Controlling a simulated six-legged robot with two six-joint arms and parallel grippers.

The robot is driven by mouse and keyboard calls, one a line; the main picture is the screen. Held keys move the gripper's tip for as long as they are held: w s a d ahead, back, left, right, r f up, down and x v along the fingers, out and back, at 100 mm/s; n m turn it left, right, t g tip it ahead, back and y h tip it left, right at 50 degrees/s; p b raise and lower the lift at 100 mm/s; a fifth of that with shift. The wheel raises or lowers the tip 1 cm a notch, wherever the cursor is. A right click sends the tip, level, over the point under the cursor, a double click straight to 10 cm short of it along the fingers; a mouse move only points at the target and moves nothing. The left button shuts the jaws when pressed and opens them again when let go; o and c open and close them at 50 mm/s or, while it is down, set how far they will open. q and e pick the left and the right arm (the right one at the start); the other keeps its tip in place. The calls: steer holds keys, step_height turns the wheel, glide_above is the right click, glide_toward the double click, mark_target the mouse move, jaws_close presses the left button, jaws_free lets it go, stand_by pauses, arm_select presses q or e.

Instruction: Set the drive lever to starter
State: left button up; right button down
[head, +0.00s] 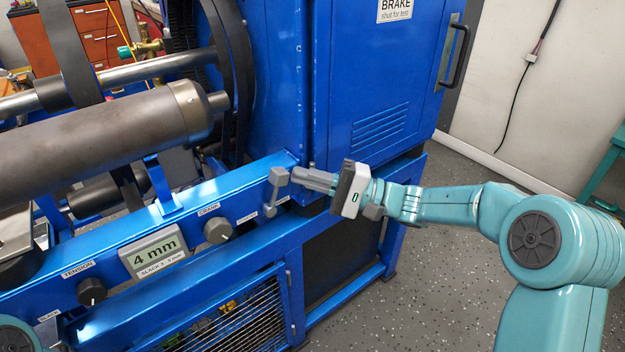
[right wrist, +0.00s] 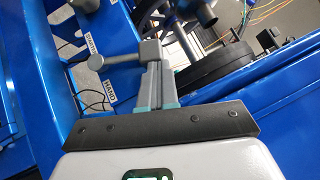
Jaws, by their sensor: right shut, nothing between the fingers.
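The drive lever (head: 276,180) is a grey block on a short stem with a round end, on the front of the blue rail. A HAND label (right wrist: 111,90) sits beside it in the wrist view; another small label on the rail is too small to read surely. My right gripper (head: 300,176) is shut and empty, its fingers pointing left at the lever's block. In the right wrist view the fingertips (right wrist: 153,70) are right at the lever (right wrist: 120,58); I cannot tell whether they touch. My left gripper is not in view.
A grey CRANK knob (head: 217,230), a 4 mm slack display (head: 153,251) and a black TENSION knob (head: 91,291) line the rail to the left. A blue cabinet (head: 375,80) with a BRAKE sign stands behind my gripper. Speckled floor (head: 430,280) is open at the right.

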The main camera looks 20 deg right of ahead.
mark_target(278, 177)
steer(key=a+r+n+g+h, duration=0.1)
steer(key=s+a+r+n+h, duration=0.1)
steer(key=n, duration=0.1)
steer(key=shift+a+g, duration=0.2)
steer(key=shift+g, duration=0.2)
steer(key=shift+s+a+r+n+g+h+b, duration=0.15)
steer(key=shift+a+r+n+h, duration=0.05)
steer(key=shift+a+n+h, duration=0.3)
steer(key=shift+s+a+r+n+g+h+b, duration=0.15)
steer(key=shift+a+r+n+h, duration=0.05)
steer(key=shift+a+n+h, duration=0.3)
steer(key=shift+s+a+r+n+h, duration=0.1)
steer(key=shift+s+a+n+h, duration=0.1)
steer(key=shift+a+n+h, duration=0.35)
steer(key=shift+s+a+n+h+b, duration=0.25)
steer(key=shift+a+n+h+b, duration=0.1)
steer(key=shift+a+h, duration=0.4)
steer(key=shift+s+a, duration=0.1)
steer(key=shift+a, duration=0.25)
steer(key=shift+s+a+f, duration=0.15)
steer(key=shift+a+f, duration=0.05)
steer(key=shift+r, duration=0.1)
